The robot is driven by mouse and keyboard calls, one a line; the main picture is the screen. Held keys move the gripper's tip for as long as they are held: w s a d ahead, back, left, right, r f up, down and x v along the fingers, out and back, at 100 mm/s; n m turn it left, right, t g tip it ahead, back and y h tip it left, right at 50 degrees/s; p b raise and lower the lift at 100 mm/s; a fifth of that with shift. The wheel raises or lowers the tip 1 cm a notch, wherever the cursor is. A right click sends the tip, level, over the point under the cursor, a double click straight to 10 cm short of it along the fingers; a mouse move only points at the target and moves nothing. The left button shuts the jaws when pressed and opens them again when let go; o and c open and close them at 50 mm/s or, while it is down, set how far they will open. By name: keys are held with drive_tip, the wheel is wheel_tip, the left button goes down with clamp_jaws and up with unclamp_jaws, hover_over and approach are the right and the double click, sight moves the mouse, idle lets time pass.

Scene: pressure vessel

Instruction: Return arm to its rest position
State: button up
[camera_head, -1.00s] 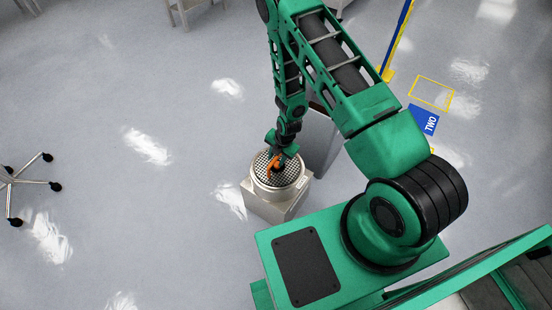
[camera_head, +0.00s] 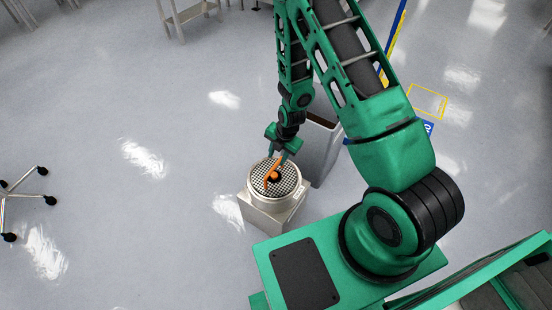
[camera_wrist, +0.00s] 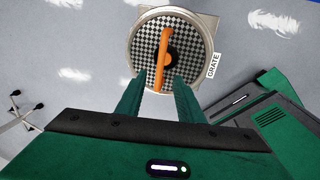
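My gripper (camera_head: 279,150) hangs above a round grey vessel (camera_head: 250,190) in the head view. In the wrist view its two green fingers (camera_wrist: 160,84) are apart with nothing between them. The vessel (camera_wrist: 133,62) has a checkered grate (camera_wrist: 150,45) on top and a tag (camera_wrist: 213,65) reading "GRATE". An orange handle (camera_wrist: 164,46) with a dark round hub lies across the grate, beyond my fingertips. The handle (camera_head: 269,180) also shows below the gripper in the head view. My arm is bent and reaches out over the vessel.
The vessel stands on a square grey base (camera_head: 265,217). A grey bin-like box (camera_head: 318,150) is close behind it. Wheeled chair legs (camera_head: 22,190) are at the far left, a table (camera_head: 187,14) at the top. The floor (camera_head: 90,150) on the left is clear.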

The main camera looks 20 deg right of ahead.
idle(0.5)
drive_tip(key=s+d+r+m+h, duration=0.1)
drive_tip(key=s+d+r+m, duration=0.1)
drive_tip(key=d+r+m, duration=0.5)
drive_tip(key=s+d+r+m, duration=0.2)
drive_tip(key=r+m, duration=0.1)
drive_tip(key=r, duration=0.8)
drive_tip(key=s+d+r+m+h, duration=0.1)
drive_tip(key=s+d+r+m, duration=0.2)
drive_tip(key=d+r+m, duration=0.35)
drive_tip(key=s+r+m+g, duration=0.1)
drive_tip(key=s+r+m, duration=0.6)
drive_tip(key=s, duration=0.4)
drive_tip(key=s+d+r+m+g, duration=0.1)
drive_tip(key=s+r+m, duration=0.7)
drive_tip(key=s+r, duration=0.2)
drive_tip(key=shift+s+d+y, duration=0.3)
drive_tip(key=shift+s+y, duration=0.1)
drive_tip(key=shift+s, duration=0.3)
